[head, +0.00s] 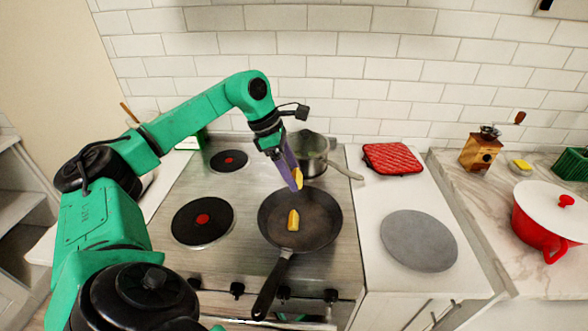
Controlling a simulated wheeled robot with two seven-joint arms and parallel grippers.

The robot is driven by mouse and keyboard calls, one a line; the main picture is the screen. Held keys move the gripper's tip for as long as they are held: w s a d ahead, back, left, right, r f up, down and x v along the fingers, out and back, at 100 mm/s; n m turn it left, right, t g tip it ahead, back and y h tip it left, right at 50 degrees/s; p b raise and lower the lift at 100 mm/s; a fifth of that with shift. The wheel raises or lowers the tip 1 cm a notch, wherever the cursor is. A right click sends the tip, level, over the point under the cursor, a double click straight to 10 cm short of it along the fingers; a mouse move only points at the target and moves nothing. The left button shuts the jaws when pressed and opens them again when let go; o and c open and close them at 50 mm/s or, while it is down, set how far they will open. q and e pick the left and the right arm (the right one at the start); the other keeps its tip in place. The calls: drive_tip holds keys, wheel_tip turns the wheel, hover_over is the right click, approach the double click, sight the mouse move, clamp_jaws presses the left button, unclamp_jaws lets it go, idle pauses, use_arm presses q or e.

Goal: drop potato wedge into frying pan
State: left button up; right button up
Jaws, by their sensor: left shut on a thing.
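The dark frying pan (318,232) sits on the stove at the front right, its handle pointing toward me. One yellow potato wedge (293,220) lies in the pan. The gripper's fingers partly hide this wedge. My right gripper is not in view.
A grey pot (310,152) stands behind the pan, close to my left gripper. Two bare burners (203,221) are at left. A red pot holder (392,158) and a grey round plate (418,240) lie on the right counter. A red pot (545,225) stands farther right.

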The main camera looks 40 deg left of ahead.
use_arm(q)
drive_tip(key=shift+s+a+f+b, duration=0.1)
drive_tip(key=shift+s+f+b, duration=0.1)
drive_tip(key=shift+f, duration=0.3)
drive_tip(key=shift+s+a+f+b, duration=0.1)
drive_tip(key=shift+f+b, duration=0.05)
drive_tip(key=shift+f, duration=0.3)
drive_tip(key=o, duration=0.9)
drive_tip(key=shift+w+d, duration=0.1)
drive_tip(key=o, duration=0.3)
drive_tip(key=shift+o, duration=0.2)
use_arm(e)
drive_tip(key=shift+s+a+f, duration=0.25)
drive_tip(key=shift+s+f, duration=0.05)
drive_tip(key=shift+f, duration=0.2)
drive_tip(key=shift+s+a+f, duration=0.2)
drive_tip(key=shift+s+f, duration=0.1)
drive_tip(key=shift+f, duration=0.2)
use_arm(q)
drive_tip(key=p+v, duration=0.1)
drive_tip(key=v, duration=1.3)
drive_tip(key=shift+r+p, duration=0.2)
drive_tip(key=shift+p, duration=0.2)
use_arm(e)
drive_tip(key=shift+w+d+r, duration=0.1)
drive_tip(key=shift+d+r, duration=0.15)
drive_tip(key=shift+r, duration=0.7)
